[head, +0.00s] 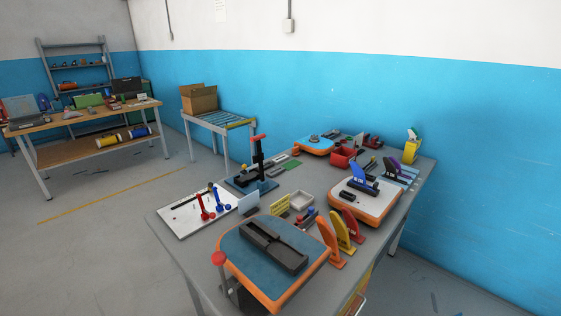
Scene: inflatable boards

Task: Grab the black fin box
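A long black box-like piece with a slot along it, which looks like the black fin box (285,258), lies on the blue-topped board with an orange rim (239,239) at the near part of the grey table. A smaller black piece (347,197) lies on the white-topped orange board (365,210) farther right; I cannot tell if it is also a fin box. Neither of my grippers shows in the head view.
Orange, yellow and red fins (330,243) stand right of the near board. A red-knobbed tool (219,259) stands at its left front. A white board with red and blue pegs (178,220) lies behind left. A wooden workbench (80,117) and cardboard box (199,99) stand farther back.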

